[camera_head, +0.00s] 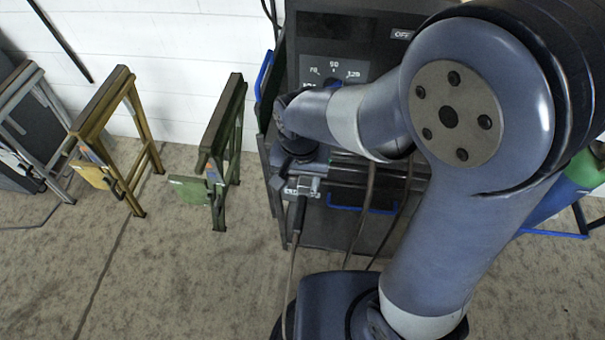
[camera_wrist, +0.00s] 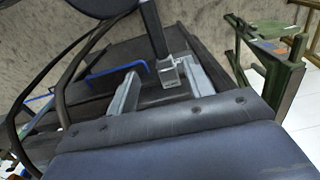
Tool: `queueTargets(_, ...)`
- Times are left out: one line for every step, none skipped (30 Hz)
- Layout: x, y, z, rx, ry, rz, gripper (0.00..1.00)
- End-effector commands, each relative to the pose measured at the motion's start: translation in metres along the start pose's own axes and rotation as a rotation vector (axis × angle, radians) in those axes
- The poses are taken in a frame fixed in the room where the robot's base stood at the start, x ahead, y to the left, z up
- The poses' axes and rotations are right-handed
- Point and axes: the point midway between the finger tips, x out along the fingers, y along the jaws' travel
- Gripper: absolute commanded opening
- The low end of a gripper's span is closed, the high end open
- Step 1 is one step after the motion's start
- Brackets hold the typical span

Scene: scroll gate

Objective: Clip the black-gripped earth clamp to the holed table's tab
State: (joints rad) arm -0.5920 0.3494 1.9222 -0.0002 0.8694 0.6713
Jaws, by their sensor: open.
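A clamp with a black grip (camera_wrist: 153,28) and a grey metal jaw block (camera_wrist: 168,73) shows in the wrist view. In the head view its black grip (camera_head: 298,215) points down below the cart's front edge, with a cable hanging from it. My gripper (camera_wrist: 160,68) is open, with one finger on each side of the metal block; I cannot tell whether they touch it. In the head view my gripper (camera_head: 301,186) is small and partly hidden by my arm. I cannot make out which table is holed.
The dark welding cart (camera_head: 335,230) with blue handles stands against the white wall. The green stand (camera_head: 222,120), yellow stand (camera_head: 108,100) and a grey stand (camera_head: 18,90) stand to its left. The floor before them is clear. Cables hang at the cart's front.

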Motion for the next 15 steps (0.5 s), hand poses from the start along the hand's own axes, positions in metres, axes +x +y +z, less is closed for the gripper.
queueTargets(0.006, 0.001, 0.001, 0.000, -0.004, 0.003, 0.49)
queueTargets(0.011, 0.001, 0.001, 0.000, -0.004, 0.003, 0.49)
queueTargets(0.017, 0.002, 0.001, 0.000, -0.006, 0.005, 0.49)
queueTargets(0.023, 0.002, 0.002, 0.000, -0.005, 0.004, 0.49)
queueTargets(0.028, 0.002, 0.001, 0.000, -0.006, 0.005, 0.49)
queueTargets(0.035, 0.001, 0.001, 0.000, -0.006, 0.004, 0.49)
queueTargets(0.041, 0.002, 0.001, 0.000, -0.006, 0.004, 0.49)
queueTargets(0.046, 0.002, 0.002, 0.000, -0.006, 0.005, 0.49)
queueTargets(0.053, 0.002, 0.002, 0.000, -0.006, 0.005, 0.49)
queueTargets(0.058, 0.002, 0.001, 0.000, -0.006, 0.004, 0.49)
queueTargets(0.063, 0.002, 0.001, 0.000, -0.005, 0.004, 0.49)
queueTargets(0.069, 0.002, 0.001, 0.000, -0.005, 0.004, 0.49)
queueTargets(0.073, 0.002, 0.001, 0.000, -0.005, 0.004, 0.49)
queueTargets(0.077, 0.002, 0.001, 0.000, -0.005, 0.003, 0.49)
queueTargets(0.082, 0.002, 0.001, -0.001, -0.004, 0.003, 0.49)
